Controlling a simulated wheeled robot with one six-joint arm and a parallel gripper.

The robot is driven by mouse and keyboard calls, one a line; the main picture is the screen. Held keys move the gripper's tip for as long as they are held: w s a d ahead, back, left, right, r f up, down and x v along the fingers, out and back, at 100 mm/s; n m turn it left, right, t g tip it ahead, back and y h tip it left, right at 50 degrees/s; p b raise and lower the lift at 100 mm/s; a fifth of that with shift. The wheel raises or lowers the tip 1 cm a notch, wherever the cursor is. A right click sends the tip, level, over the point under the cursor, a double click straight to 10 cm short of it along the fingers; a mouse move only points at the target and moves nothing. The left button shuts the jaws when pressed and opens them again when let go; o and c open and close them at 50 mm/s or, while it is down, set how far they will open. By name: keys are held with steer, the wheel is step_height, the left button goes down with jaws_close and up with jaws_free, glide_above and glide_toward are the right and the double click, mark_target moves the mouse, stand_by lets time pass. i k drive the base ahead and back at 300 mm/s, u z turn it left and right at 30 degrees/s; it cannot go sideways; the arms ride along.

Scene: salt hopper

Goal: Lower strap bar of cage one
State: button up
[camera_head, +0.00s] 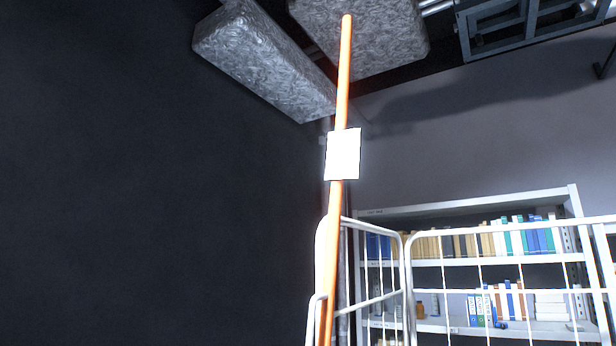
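An orange strap bar (343,85) stands nearly upright, leaning slightly, in the middle of the camera_head view. A blank-looking white plate (343,154) sits on it about halfway up. Its lower end runs down along the left post of a white wire cage (409,240) and leaves the picture at the bottom. The cage's top rails and some upright bars show at the lower right; its base is out of view. No cage number can be read. My gripper is not in view.
A shelf unit (470,211) with books and binders stands behind the cage. Grey wrapped ducts (265,62) and a dark metal frame (520,20) hang overhead, near the bar's top in the picture. A plain dark wall (150,190) fills the left.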

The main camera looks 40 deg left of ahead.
mark_target(343, 155)
steer(key=u, duration=2)
steer(key=i, duration=0.2)
steer(key=z, duration=2.1)
steer(key=k, duration=0.6)
steer(key=u, duration=0.6)
